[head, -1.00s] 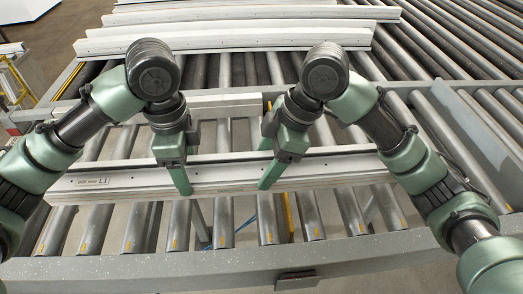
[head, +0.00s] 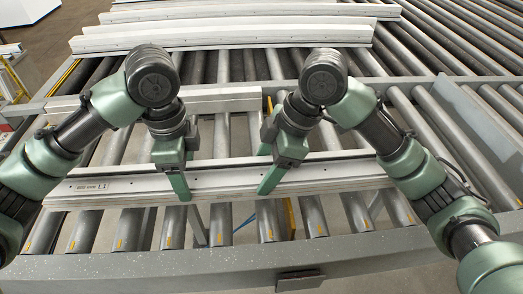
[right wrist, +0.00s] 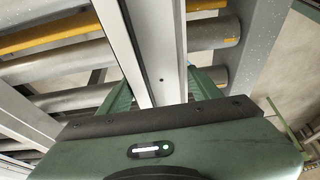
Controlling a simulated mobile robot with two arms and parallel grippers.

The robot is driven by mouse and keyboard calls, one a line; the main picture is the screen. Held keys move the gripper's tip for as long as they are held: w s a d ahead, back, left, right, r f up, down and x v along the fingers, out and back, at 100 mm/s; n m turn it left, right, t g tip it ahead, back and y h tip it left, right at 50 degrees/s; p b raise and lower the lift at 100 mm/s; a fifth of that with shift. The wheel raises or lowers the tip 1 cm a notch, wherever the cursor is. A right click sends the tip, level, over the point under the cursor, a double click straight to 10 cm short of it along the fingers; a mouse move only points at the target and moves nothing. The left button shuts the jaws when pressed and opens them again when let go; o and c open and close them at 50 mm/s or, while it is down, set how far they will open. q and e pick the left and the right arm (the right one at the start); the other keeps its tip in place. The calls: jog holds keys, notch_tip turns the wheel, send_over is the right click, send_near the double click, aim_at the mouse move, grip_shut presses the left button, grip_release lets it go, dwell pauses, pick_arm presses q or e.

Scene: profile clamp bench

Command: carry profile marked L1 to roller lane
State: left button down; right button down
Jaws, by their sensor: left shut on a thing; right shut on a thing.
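The long silver profile marked L1 (head: 112,187) lies crosswise over the front rollers in the head view, its label near the left end. My left gripper (head: 180,186) is shut on it left of its middle. My right gripper (head: 270,178) is shut on it further right. In the right wrist view the profile (right wrist: 158,75) runs between the green fingers of that gripper. I cannot tell whether the profile touches the rollers or hangs just above them. The front roller lane (head: 215,222) has grey rollers with yellow marks.
Another pale profile (head: 225,97) lies behind, partly hidden by my arms. Several long profiles (head: 220,40) lie on the rear rollers. A grey front rail (head: 180,262) with a dark bracket (head: 298,281) borders the lane. A grey side plate (head: 475,120) stands at right.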

pick_arm(q)
jog(key=shift+f+b, duration=0.45)
jog(key=shift+f, duration=0.25)
pick_arm(e)
jog(key=shift+f, duration=0.7)
pick_arm(q)
jog(key=shift+c, duration=1.6)
grip_release()
jog(key=shift+r, duration=0.15)
pick_arm(e)
jog(key=shift+c, duration=1.6)
grip_release()
jog(key=shift+r, duration=0.15)
jog(key=shift+r, duration=0.1)
pick_arm(q)
notch_tip(320, 180, up, 12)
pick_arm(e)
jog(key=v, duration=1.2)
jog(key=shift+d, duration=0.1)
